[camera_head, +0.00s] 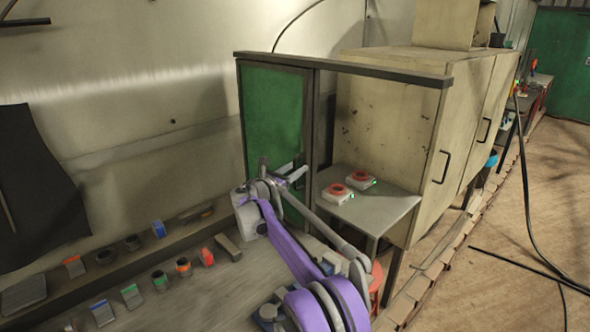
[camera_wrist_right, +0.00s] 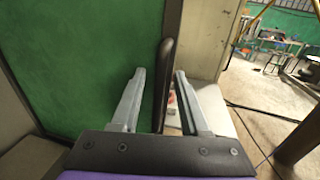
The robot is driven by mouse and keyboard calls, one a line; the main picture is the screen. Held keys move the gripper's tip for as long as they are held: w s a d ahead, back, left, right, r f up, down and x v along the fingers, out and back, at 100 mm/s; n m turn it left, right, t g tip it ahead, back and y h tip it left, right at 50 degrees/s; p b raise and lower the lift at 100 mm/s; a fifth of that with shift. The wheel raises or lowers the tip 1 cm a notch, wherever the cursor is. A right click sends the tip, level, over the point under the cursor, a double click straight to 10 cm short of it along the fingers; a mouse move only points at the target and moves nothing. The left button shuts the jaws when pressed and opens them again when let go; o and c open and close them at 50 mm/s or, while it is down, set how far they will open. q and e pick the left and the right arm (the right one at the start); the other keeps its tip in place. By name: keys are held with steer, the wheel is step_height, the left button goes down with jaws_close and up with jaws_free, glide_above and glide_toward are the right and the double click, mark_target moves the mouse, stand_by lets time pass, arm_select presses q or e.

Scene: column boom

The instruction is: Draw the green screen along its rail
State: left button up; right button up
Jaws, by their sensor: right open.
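The green screen (camera_head: 272,108) is a dark-framed panel at the left end of its dark overhead rail (camera_head: 345,68) in the head view. My right gripper (camera_head: 296,174) is at the lower right part of the screen. In the right wrist view the screen (camera_wrist_right: 95,65) fills the left side, with a dark upright handle (camera_wrist_right: 166,75) near its right edge. The open jaws of the right gripper (camera_wrist_right: 160,74) stand on either side of that handle, with gaps visible. Whether the fingertips touch it cannot be told. My left gripper is not in view.
Right of the screen, a small grey table (camera_head: 360,208) bears two red-topped items (camera_head: 338,190) before a beige cabinet (camera_head: 425,130). A bench (camera_head: 190,285) with several small containers lies at lower left. Black cables (camera_head: 530,210) trail over open floor at the right.

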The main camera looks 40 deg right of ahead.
jaws_close()
stand_by(1.3)
